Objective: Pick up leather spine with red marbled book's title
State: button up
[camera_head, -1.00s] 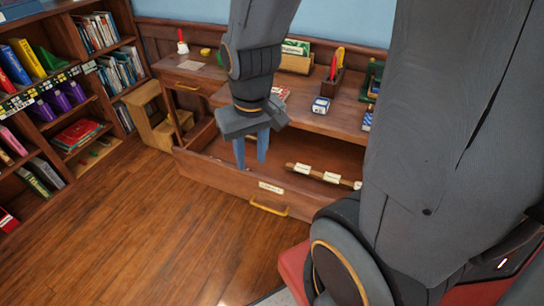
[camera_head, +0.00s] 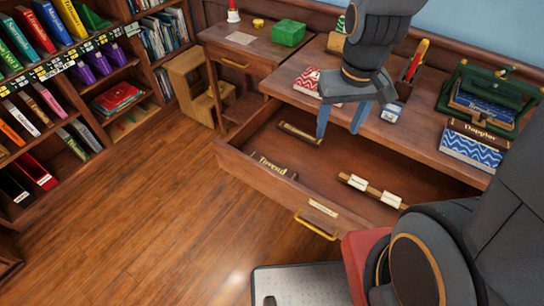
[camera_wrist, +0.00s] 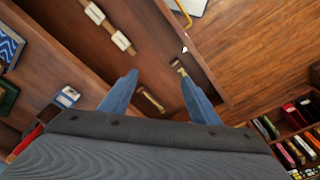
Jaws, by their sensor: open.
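A red-and-white zigzag-patterned book (camera_head: 308,80) lies on the desk top in the head view, just behind and left of my gripper. Its title cannot be read and my gripper partly hides it. My gripper (camera_head: 338,133) points down over the open drawer, open and empty, apart from the book. In the wrist view its two blue fingers (camera_wrist: 158,76) are spread.
A blue zigzag book (camera_head: 471,150) with a brown spine, a green book rack (camera_head: 495,90) and a pen holder (camera_head: 406,82) occupy the desk. A bookcase (camera_head: 70,90) stands left; the wooden floor (camera_head: 130,230) between is clear.

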jog(key=w+a+f+n, duration=0.4)
jog(key=w+a+f, duration=0.2)
jog(key=w+f, duration=0.3)
jog(key=n+g+b, duration=0.1)
jog(key=n+b, duration=0.1)
jog(key=n, duration=0.3)
send_near(272, 165)
jog(key=shift+w+a+f+n, duration=0.15)
jog(key=shift+a+f+n, duration=0.2)
jog(key=shift+f, duration=0.15)
jog(key=shift+d+f+p, duration=0.2)
jog(key=shift+f+p, duration=0.45)
jog(key=shift+f, duration=0.8)
jog(key=shift+d+f+p, duration=0.2)
jog(key=shift+f+p, duration=0.45)
jog(key=shift+f, duration=1.45)
jog(key=c, duration=1.1)
jog(key=shift+r, duration=0.1)
jog(key=shift+c, duration=0.2)
